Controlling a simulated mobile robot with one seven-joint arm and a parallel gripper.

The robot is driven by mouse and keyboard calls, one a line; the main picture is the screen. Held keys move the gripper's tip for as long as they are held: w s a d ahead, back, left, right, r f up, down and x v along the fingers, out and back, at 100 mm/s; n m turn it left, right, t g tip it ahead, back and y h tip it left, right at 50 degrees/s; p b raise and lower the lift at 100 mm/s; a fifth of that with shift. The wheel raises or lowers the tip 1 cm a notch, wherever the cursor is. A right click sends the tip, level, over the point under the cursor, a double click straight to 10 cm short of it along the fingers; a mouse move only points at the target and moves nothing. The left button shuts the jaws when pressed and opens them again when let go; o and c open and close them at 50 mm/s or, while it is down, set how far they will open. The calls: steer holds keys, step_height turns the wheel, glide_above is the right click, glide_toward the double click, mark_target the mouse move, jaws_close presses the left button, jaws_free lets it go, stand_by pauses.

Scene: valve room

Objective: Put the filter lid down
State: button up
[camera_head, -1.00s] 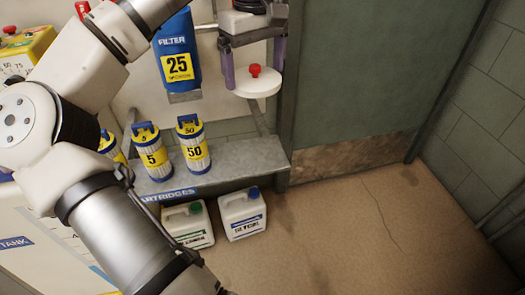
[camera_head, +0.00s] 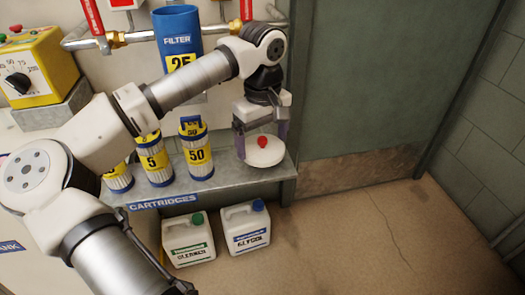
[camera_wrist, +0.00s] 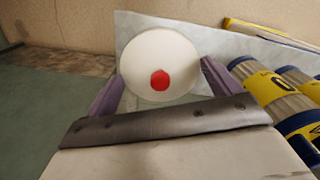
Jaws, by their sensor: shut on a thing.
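The filter lid (camera_head: 264,155) is a white disc with a red knob on top. My gripper (camera_head: 261,139) is shut on the lid, with its purple fingers at opposite sides of the disc. The lid is roughly level, low over the right end of the grey shelf (camera_head: 228,183); I cannot tell whether it touches. The wrist view also shows the lid (camera_wrist: 150,52) between the fingers, with the shelf behind it. The blue filter housing (camera_head: 177,28) stands open at the top, partly hidden by my arm.
Several blue-and-yellow cartridges stand on the shelf left of the lid, the nearest marked 50 (camera_head: 196,153). Below are two white jugs, cleaner (camera_head: 188,240) and glycol (camera_head: 246,228). A yellow control box (camera_head: 38,65) and red-handled pipes (camera_head: 95,20) are at the back. Floor at right is clear.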

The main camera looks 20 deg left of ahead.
mark_target(262, 143)
steer(key=shift+f, duration=1.55)
steer(key=shift+f+b, duration=0.15)
steer(key=shift+b, duration=0.15)
steer(key=o, duration=0.7)
steer(key=shift+o, duration=0.2)
step_height(262, 143, up, 12)
steer(key=p, duration=0.3)
steer(key=shift+r, duration=0.2)
